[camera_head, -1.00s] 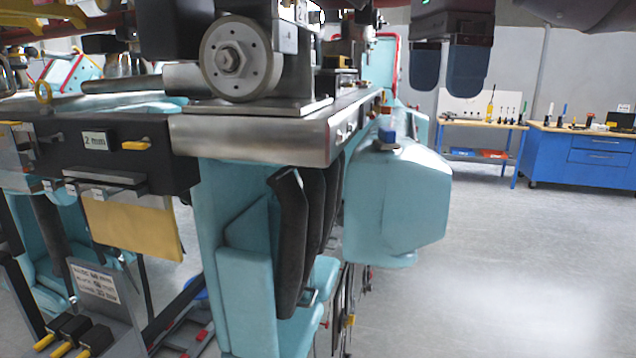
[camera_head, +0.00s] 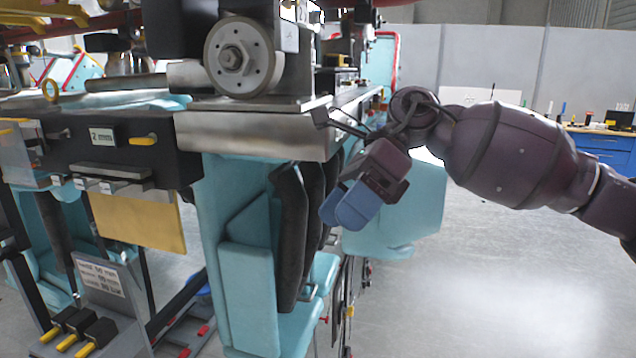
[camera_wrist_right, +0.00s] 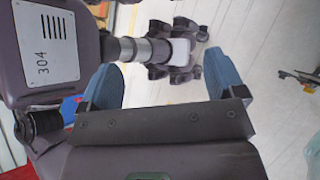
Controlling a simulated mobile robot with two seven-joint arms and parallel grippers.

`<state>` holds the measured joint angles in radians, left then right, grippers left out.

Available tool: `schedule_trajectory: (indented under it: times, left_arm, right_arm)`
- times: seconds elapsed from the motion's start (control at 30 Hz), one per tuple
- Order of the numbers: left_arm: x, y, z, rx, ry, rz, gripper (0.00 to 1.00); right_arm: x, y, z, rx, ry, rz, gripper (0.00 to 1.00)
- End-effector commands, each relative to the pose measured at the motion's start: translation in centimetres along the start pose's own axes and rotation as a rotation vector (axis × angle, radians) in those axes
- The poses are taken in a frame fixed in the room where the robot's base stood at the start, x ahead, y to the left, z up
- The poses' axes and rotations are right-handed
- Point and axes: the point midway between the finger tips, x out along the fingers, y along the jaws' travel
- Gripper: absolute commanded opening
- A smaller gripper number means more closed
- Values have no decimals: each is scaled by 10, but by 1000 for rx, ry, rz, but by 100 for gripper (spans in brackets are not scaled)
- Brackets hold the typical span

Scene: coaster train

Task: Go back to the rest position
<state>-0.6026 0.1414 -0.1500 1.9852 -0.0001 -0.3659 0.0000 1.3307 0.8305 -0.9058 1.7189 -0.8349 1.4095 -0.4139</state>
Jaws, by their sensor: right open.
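My right gripper (camera_head: 348,204) hangs at the end of my dark purple right arm, in front of the teal coaster train's side. Its blue fingers point down and to the left in the head view. In the right wrist view the two blue fingers of the right gripper (camera_wrist_right: 163,85) stand well apart, with nothing between them. My left gripper is not in view.
The train's metal ledge (camera_head: 255,133) and grey wheel (camera_head: 238,57) are close on the left. A teal block (camera_head: 415,205) is behind my right gripper. A blue workbench (camera_head: 605,148) stands at the back right. The floor (camera_head: 520,290) at right is clear.

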Motion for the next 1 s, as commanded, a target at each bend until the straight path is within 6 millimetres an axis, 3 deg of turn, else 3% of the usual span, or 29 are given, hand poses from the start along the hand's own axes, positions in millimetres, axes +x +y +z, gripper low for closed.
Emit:
schedule_trajectory:
  times: [0.03, 0.2, 0.57, 0.77, 1.0]
  left_arm:
    - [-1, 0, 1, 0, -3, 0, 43]
    - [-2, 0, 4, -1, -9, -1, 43]
    - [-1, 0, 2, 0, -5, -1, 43]
    - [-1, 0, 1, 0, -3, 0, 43]
    - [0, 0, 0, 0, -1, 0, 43]
  right_arm:
    - [13, -4, -3, 29, -71, 45, 88]
    - [44, -12, -5, 138, -319, 171, 88]
    - [72, -38, -25, 464, -858, 413, 88]
    - [76, -59, -55, 693, -1155, 531, 88]
    - [80, -89, -114, 1001, -1508, 653, 88]
